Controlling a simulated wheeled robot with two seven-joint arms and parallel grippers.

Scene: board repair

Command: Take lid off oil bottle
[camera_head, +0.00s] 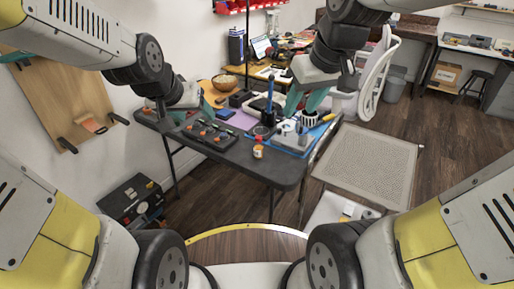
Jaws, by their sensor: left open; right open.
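A small orange-and-white container (258,151) stands upright at the front edge of the dark table (272,172). My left gripper (168,112) is open over the table's left end, well left of the container. My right gripper (304,104) is open above the table's right part, behind and right of the container. Its teal fingers are near a black-and-white ribbed item (309,118). Neither gripper touches the container.
A dark tray with orange-topped parts (210,136) lies on the table's left. A blue mat (290,143) with white parts lies on the right. A tall blue tool (269,101) stands behind the container. A white chair (376,78) is behind right. Open floor (440,150) lies right.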

